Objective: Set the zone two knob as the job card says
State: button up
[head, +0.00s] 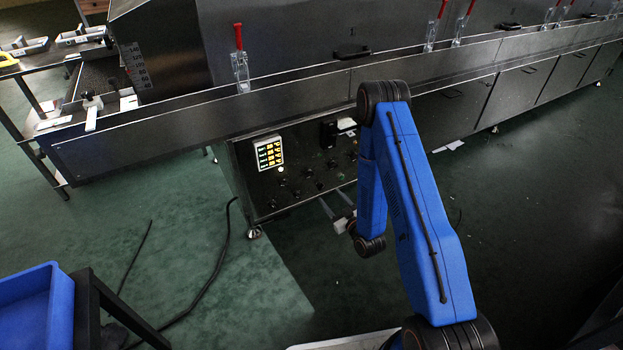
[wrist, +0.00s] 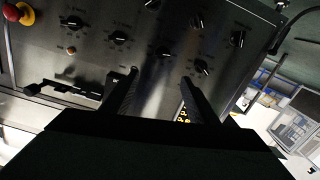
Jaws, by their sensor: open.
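The dark control panel (head: 305,178) is on the front of the dryer, with several small knobs. In the wrist view the panel (wrist: 140,60) appears turned round, with several black knobs with pale pointers, among them one knob (wrist: 165,53) just beyond my fingertips and another knob (wrist: 202,68) by the right finger. Labels are too small to read, so I cannot tell which is zone two. My gripper (wrist: 159,80) is open and empty, facing the panel; no contact shows. In the head view my gripper (head: 330,210) is beside the panel's lower right. I cannot identify a job card.
A lit yellow display (head: 268,152) is at the panel's upper left. A red stop button (wrist: 19,12) shows in the wrist view's corner. A blue crate (head: 25,305) stands at lower left. A black cable (head: 215,270) lies on the green floor. Red-handled clamps (head: 240,60) line the dryer.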

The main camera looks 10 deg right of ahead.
aim_at(310, 176)
jog(key=x, duration=1.1)
jog(key=f+x, duration=0.1)
jog(key=x, duration=0.4)
jog(key=shift+a, duration=0.35)
jog(key=shift+c, duration=0.6)
jog(key=c, duration=0.9)
